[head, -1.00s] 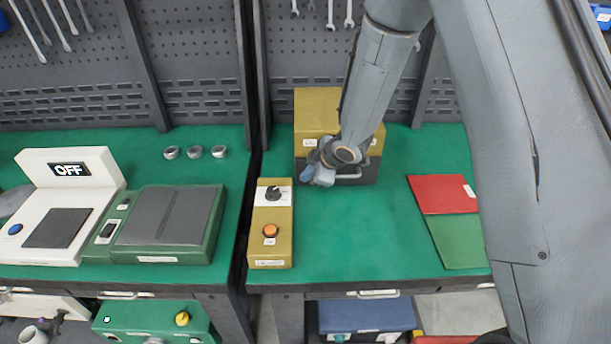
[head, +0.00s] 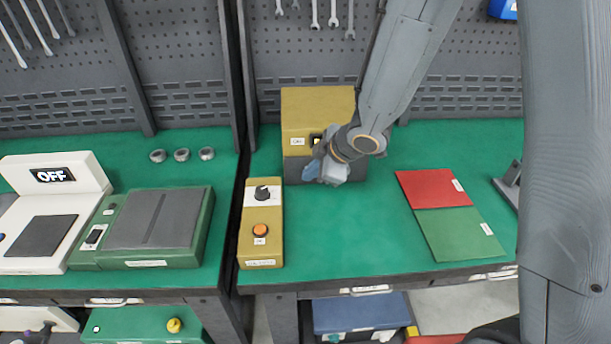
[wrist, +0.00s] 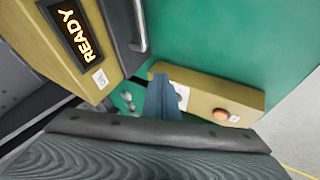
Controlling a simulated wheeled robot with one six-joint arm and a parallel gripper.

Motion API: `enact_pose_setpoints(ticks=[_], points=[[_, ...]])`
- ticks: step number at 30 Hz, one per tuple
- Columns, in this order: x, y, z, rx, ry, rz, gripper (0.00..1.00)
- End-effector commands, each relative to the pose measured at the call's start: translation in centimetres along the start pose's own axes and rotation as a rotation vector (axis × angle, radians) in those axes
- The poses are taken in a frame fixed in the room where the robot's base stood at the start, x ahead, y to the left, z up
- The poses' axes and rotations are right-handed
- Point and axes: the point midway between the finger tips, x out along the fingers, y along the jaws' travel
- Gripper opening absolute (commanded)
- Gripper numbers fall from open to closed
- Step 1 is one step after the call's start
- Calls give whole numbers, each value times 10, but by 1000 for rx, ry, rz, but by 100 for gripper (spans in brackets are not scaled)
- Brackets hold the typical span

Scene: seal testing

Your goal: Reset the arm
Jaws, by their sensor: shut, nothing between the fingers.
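My gripper (head: 327,170) is in front of the yellow and dark grey box (head: 300,110) at the back of the right bench, over the green surface. Its fingers are together with nothing between them. The blue-grey fingers also show in the wrist view (wrist: 160,100). In that view, the box (wrist: 45,60) carries a display reading READY (wrist: 77,35) and a metal handle. The yellow control box (head: 262,225), with a black knob and an orange button, stands to the left of my gripper; it also shows in the wrist view (wrist: 205,98).
A red pad (head: 432,188) and green pad (head: 460,235) lie to the right. On the left bench are several metal rings, a green device (head: 150,230) and a white device reading OFF (head: 55,175). The middle of the right bench is clear.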

Motion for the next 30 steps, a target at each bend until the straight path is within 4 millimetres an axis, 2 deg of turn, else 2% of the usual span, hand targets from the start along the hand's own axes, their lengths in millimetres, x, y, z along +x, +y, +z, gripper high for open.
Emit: enact_pose_setpoints(ticks=[8, 11, 14, 17, 18, 21, 25, 30], points=[[-9, 3, 6, 27, -19, 11, 0], [-27, 11, 31, 155, -102, 51, 0], [-59, 13, 70, 380, -231, 104, 0], [-99, -2, 108, 659, -364, 143, 0], [-114, -14, 119, 775, -411, 150, 0], [-145, -46, 137, 1037, -503, 149, 0], [-172, -84, 140, 1299, -573, 121, 0], [-186, -108, 134, 1460, -606, 87, 0]])
